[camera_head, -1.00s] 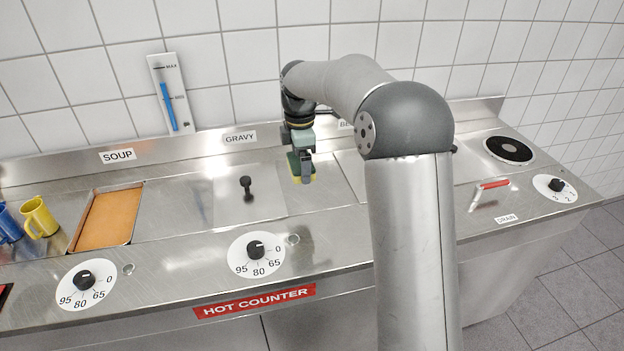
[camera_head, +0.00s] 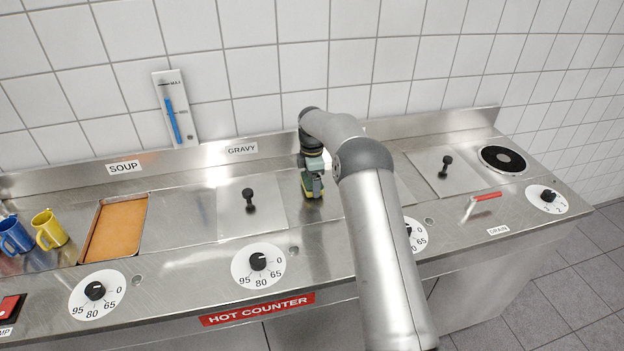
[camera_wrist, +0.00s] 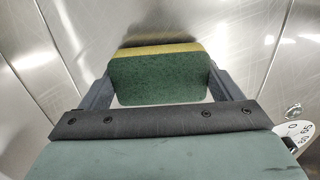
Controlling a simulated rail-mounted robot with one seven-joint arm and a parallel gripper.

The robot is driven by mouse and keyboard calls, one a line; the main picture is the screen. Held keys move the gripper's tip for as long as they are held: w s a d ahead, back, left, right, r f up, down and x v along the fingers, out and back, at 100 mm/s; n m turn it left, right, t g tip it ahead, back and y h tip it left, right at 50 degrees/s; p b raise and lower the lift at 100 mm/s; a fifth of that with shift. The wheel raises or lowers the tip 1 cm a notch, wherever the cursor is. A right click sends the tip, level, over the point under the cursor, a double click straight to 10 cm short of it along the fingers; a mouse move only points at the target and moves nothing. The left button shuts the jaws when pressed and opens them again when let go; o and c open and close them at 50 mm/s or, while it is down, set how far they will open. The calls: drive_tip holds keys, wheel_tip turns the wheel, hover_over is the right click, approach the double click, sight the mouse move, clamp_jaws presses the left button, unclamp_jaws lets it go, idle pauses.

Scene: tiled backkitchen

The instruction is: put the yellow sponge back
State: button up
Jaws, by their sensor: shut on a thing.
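The sponge (camera_wrist: 160,78) is between the two fingers of my gripper (camera_wrist: 160,92) in the wrist view; it has a green face and a yellow layer along its far edge. In the head view my gripper (camera_head: 313,190) points down over the steel counter, right of the gravy lid, and a little of the sponge's yellow (camera_head: 316,195) shows at its tip. The sponge is low, close to the counter top; I cannot tell whether it touches it. My arm hides part of the counter behind it.
The steel counter (camera_head: 180,215) holds a lid with a black knob (camera_head: 249,200), another lid (camera_head: 444,170), an orange-brown soup pan (camera_head: 117,229), yellow (camera_head: 48,230) and blue mugs (camera_head: 14,236), a red-handled drain lever (camera_head: 484,198) and a round black plate (camera_head: 503,158). A gauge (camera_head: 175,108) leans at the wall.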

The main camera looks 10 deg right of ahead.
drive_tip(key=shift+f, duration=0.4)
drive_tip(key=shift+f, duration=0.2)
drive_tip(key=o, duration=0.8)
wheel_tip(320, 180, up, 13)
drive_tip(key=b, duration=0.2)
drive_tip(key=s+a+r+m, duration=0.2)
drive_tip(key=s+r+m, duration=0.4)
drive_tip(key=s, duration=0.5)
drive_tip(key=s+d+f+m, duration=0.1)
drive_tip(key=s+m, duration=0.5)
drive_tip(key=s, duration=1.2)
drive_tip(key=s+f+m, duration=0.3)
drive_tip(key=s+m, duration=0.3)
drive_tip(key=s, duration=1.2)
drive_tip(key=shift+s+d+f+m+t, duration=0.2)
drive_tip(key=shift+d+f+m+t, duration=0.15)
drive_tip(key=shift+d+m+t, duration=0.05)
